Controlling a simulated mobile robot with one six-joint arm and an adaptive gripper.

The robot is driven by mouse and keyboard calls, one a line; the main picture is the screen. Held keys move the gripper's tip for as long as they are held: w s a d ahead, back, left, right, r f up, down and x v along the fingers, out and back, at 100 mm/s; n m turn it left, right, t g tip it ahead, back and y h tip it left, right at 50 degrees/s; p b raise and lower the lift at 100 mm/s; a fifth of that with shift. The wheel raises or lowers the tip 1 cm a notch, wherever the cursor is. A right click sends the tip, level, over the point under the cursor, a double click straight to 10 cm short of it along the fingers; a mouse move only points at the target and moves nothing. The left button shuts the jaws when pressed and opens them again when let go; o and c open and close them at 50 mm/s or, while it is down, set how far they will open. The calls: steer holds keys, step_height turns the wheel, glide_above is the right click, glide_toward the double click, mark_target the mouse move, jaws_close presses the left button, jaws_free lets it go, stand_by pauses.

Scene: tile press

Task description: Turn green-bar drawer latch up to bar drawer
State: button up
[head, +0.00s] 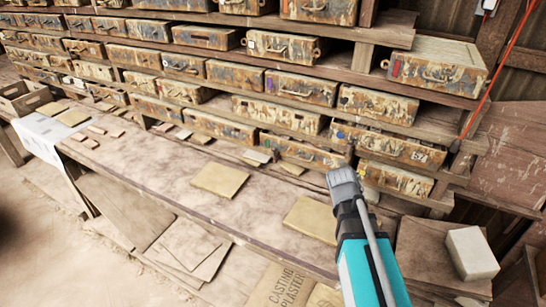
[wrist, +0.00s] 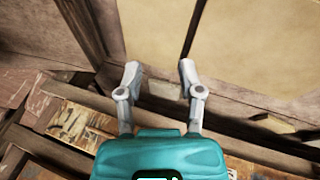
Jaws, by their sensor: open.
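Worn, paint-chipped wooden drawers fill the shelves in the head view. A drawer in a lower row (head: 305,151) has a greenish mark near its left end, but the mark is too small to tell whether it is the green bar. I cannot make out its latch. My gripper (head: 343,180) is in front of the lower right drawers in the head view and covers part of them. In the wrist view my gripper (wrist: 160,70) has its two grey fingers apart, with nothing between them.
A long dusty bench (head: 150,170) runs below the shelves, with flat tan tiles (head: 220,179) on it. A pale block (head: 472,253) sits on a wooden box at the right. A red cable (head: 490,80) hangs at the right. Wooden boards surround the fingers in the wrist view.

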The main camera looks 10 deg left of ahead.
steer(key=w+a+t+h+b, duration=0.1)
steer(key=w+a, duration=0.1)
steer(key=w+a+t+h+b, duration=0.1)
steer(key=w+a, duration=0.1)
steer(key=w+a+f+m+t+h+b, duration=0.1)
steer(key=w+a, duration=0.1)
steer(key=a, duration=0.1)
steer(key=shift+w+f+b, duration=0.1)
steer(key=shift+w+b, duration=0.25)
steer(key=w+a+t+b, duration=0.1)
steer(key=a, duration=0.1)
steer(key=w+a+t+h+b, duration=0.1)
steer(key=a, duration=0.1)
steer(key=w+a+m+b, duration=0.1)
steer(key=a, duration=0.2)
steer(key=shift+w+r+t+h, duration=0.25)
steer(key=shift+r+t+h, duration=0.05)
steer(key=shift+r+t, duration=0.1)
steer(key=w+a+r+t+b, duration=0.2)
steer(key=a+t+b, duration=0.25)
steer(key=a, duration=0.75)
steer(key=m+t+b, duration=0.1)
steer(key=t, duration=0.3)
glide_toward(273, 151)
steer(key=v, duration=0.4)
steer(key=shift+w+f, duration=0.2)
steer(key=shift+w, duration=0.05)
steer(key=shift+w, duration=0.1)
